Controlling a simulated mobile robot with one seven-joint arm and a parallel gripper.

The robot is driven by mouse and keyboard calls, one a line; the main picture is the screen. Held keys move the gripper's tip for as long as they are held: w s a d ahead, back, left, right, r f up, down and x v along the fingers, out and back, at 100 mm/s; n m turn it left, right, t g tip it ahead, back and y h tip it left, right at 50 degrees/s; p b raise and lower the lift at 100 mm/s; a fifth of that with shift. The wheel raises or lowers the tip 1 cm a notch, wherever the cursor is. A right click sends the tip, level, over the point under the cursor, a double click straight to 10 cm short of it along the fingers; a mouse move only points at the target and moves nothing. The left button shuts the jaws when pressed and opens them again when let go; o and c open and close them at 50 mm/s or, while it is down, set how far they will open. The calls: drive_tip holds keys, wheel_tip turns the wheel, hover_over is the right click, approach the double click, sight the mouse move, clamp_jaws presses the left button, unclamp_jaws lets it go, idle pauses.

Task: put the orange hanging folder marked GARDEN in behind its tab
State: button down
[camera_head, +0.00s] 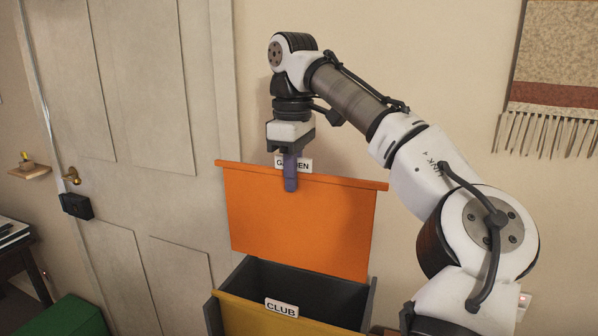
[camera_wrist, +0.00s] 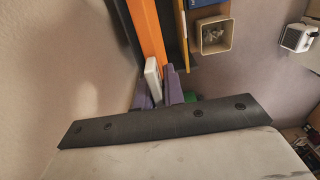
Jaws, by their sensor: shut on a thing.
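The orange hanging folder (camera_head: 300,222) hangs upright above the open dark box (camera_head: 372,300), its white tab reading GARDEN (camera_head: 305,164) partly covered by a finger. In the wrist view the purple fingers (camera_wrist: 160,93) close around the orange edge (camera_wrist: 148,35) and white tab (camera_wrist: 153,78). I cannot tell whether the orange folder's bottom edge is inside the box.
The box's dark interior shows open space behind the yellow folder. A panelled door (camera_head: 130,120) is at left, with a green box (camera_head: 65,318) low down. A fringed wall hanging (camera_head: 555,90) is at right. The wrist view shows a small bin (camera_wrist: 205,50).

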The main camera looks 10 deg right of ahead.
drive_tip(key=s+a, duration=0.7)
drive_tip(key=s, duration=0.3)
drive_tip(key=s+a, duration=0.7)
drive_tip(key=s, duration=0.3)
drive_tip(key=shift+s, duration=0.35)
idle(0.3)
